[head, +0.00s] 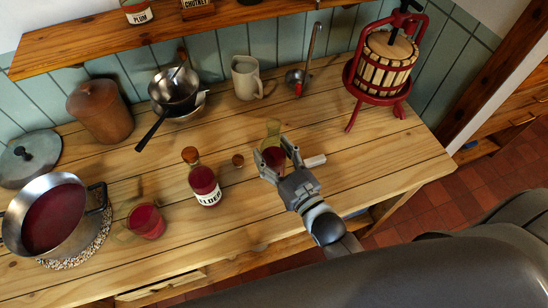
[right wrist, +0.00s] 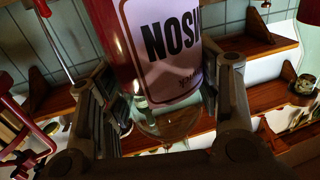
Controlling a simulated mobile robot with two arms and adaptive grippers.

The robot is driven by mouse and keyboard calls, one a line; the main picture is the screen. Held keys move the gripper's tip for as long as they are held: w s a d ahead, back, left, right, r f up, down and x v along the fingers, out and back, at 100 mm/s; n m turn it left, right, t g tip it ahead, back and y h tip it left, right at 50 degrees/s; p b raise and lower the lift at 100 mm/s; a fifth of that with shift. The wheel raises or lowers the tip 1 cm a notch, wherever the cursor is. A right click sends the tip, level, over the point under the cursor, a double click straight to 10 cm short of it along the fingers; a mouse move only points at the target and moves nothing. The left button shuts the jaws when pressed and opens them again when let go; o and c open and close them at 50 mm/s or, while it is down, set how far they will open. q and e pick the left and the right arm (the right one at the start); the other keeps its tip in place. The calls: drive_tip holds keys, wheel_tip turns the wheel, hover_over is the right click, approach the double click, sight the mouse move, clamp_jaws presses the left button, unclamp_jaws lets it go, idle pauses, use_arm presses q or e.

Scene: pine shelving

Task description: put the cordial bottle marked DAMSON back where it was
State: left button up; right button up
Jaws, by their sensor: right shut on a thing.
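The DAMSON bottle (head: 273,153) has dark red contents and clear glass at its upper part. My right gripper (head: 272,163) is shut on it, a finger on each side, above the worktop's middle. In the right wrist view the bottle (right wrist: 118,45) fills the space between the fingers (right wrist: 165,100). Its white label (right wrist: 172,50) appears upside down there, with only the last letters of DAMSON in sight. I cannot tell whether its base touches the wood. A bottle marked ELDER (head: 204,184) stands corked to the left. My left gripper is out of view.
A small cork (head: 238,160) and a pale block (head: 315,161) lie near the held bottle. A red-filled glass (head: 146,221), a pot (head: 48,222), a mug (head: 246,78) and a fruit press (head: 380,68) stand around. The shelf (head: 95,48) holds a PLUM jar (head: 137,12).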

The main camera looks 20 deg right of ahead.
sight(274, 161)
drive_tip(key=shift+w+d+f, duration=0.1)
drive_tip(key=shift+w+f, duration=0.15)
drive_tip(key=shift+w, duration=0.1)
drive_tip(key=shift+f, duration=1.55)
drive_tip(key=shift+f, duration=0.15)
drive_tip(key=o, duration=1.6)
drive_tip(key=shift+f, duration=0.1)
